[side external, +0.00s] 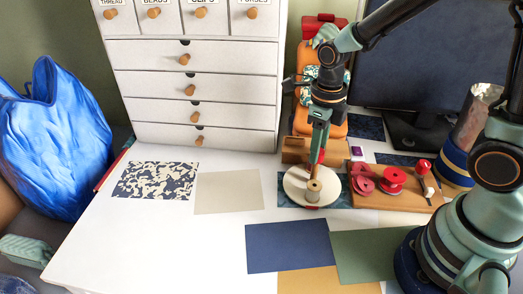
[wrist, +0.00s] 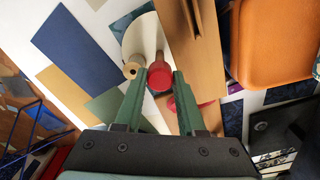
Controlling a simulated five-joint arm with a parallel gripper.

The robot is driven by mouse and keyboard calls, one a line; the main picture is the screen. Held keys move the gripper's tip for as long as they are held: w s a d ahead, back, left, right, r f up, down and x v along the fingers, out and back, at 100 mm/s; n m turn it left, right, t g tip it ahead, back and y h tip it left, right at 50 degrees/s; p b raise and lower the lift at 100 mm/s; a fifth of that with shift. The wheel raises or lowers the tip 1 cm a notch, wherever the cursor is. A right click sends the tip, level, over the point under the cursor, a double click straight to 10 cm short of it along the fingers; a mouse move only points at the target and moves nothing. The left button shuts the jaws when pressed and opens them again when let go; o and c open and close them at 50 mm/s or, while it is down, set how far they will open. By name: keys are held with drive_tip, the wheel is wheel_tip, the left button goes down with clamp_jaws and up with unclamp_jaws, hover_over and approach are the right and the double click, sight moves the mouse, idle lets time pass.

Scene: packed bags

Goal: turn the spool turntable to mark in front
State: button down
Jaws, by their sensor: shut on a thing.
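The turntable is a cream round disc (side external: 292,183) on a dark teal patterned mat (side external: 342,194); part of it shows in the wrist view (wrist: 137,34). A tan thread spool (side external: 313,191) stands near its front edge, also seen in the wrist view (wrist: 131,69). A small red mark (side external: 312,207) shows just in front of the disc. My gripper (side external: 318,150) points down over the disc, behind the spool. Its fingers (wrist: 166,76) are closed on a red upright peg (wrist: 159,79) on the disc. The peg's lower part is partly hidden by the spool.
A white drawer cabinet (side external: 200,95) is at back left.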

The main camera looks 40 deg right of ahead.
idle(0.3)
drive_tip(key=c, duration=0.5)
unclamp_jaws()
drive_tip(key=shift+r, duration=0.1)
wheel_tip(320, 180, up, 12)
